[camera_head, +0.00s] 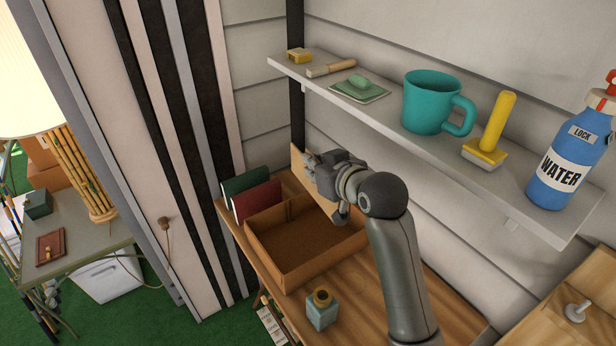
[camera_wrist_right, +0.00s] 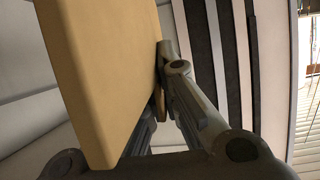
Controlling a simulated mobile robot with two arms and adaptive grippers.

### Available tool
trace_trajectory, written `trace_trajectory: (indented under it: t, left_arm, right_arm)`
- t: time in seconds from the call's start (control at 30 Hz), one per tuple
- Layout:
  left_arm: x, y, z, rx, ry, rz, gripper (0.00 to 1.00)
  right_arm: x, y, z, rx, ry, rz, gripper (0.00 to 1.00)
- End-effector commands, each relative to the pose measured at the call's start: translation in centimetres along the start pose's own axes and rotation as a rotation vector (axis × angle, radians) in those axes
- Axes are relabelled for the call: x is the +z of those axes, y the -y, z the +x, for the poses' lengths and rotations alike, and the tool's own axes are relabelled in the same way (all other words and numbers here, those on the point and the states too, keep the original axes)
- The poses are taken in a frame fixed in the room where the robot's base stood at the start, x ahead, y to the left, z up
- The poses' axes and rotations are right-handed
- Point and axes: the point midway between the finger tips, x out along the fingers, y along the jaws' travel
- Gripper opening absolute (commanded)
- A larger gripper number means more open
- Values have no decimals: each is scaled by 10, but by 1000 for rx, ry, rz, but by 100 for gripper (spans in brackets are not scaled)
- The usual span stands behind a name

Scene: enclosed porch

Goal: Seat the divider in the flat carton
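The flat carton (camera_head: 272,277) is an open, shallow brown box on the wooden table. The divider (camera_head: 301,166) is a flat tan panel, held upright and tilted above the carton's far right side. In the right wrist view the divider (camera_wrist_right: 105,70) fills the left half, with a gripper finger against its face. My right gripper (camera_head: 318,168) is shut on the divider near its upper part. The carton's far right corner is partly hidden behind the divider and my right arm. My left gripper does not show in either view.
A wall shelf (camera_head: 395,115) hangs just above my right arm, holding a teal mug (camera_head: 430,102), a yellow-handled brush (camera_head: 493,130) and a blue water bottle (camera_head: 566,160). Green and red books (camera_head: 256,200) stand behind the carton. A small blue jar (camera_head: 321,310) stands in front of it.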

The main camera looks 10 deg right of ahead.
Motion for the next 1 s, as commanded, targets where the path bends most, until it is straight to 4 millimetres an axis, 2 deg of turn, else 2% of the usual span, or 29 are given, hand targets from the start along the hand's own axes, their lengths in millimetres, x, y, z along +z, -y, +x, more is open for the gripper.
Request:
trace_trajectory:
  t: [0.1, 0.2, 0.4, 0.57, 0.8, 1.0]
  left_arm:
    - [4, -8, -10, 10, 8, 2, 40]
    - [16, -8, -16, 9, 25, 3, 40]
    - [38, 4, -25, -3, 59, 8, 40]
    - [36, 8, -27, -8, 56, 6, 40]
    - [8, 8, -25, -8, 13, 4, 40]
    - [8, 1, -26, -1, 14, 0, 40]
  right_arm:
    - [17, 1, 37, -61, 9, -28, 0]
    - [34, -2, 64, -93, 8, -41, 0]
    - [67, -17, 97, -107, 5, -47, 0]
    - [81, -27, 108, -99, 1, -44, 0]
    - [84, -28, 110, -98, -1, -43, 0]
    - [84, -28, 110, -97, -1, -43, 0]
